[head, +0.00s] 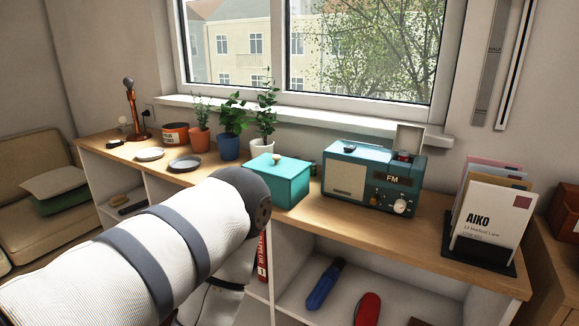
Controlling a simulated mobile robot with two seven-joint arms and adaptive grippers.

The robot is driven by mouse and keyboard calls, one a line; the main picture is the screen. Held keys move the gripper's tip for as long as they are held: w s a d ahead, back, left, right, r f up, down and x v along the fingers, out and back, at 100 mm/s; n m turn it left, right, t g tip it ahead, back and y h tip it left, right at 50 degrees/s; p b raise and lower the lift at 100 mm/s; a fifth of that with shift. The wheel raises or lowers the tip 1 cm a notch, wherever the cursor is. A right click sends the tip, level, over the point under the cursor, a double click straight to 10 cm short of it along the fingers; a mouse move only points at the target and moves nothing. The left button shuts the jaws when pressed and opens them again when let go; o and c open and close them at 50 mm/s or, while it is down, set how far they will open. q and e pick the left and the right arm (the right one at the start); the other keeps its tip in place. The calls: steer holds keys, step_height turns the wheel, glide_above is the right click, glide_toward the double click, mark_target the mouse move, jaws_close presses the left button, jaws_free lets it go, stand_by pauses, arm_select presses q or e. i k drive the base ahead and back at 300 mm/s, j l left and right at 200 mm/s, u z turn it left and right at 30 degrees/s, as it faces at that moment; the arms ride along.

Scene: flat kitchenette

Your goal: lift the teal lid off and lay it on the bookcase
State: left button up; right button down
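The teal lid (262,167) with a small light knob lies on top of a teal box (290,191). The box stands on the wooden top of the low bookcase (335,219), left of the radio. My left arm comes in from the lower left, and its bent joint is in front of the box's lower left side. My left gripper does not show. My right arm and gripper are not in view.
A teal radio (372,176) stands right of the box, and a letter holder (480,250) with envelopes is at the right end. Potted plants (229,147) stand behind left, and two small plates (185,163) lie farther left. Bare wood shows between radio and letter holder.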

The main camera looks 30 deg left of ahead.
mark_target(277, 165)
steer(key=j, duration=0.85)
steer(key=i+j, duration=0.1)
steer(key=j, duration=0.8)
steer(key=i+z, duration=0.05)
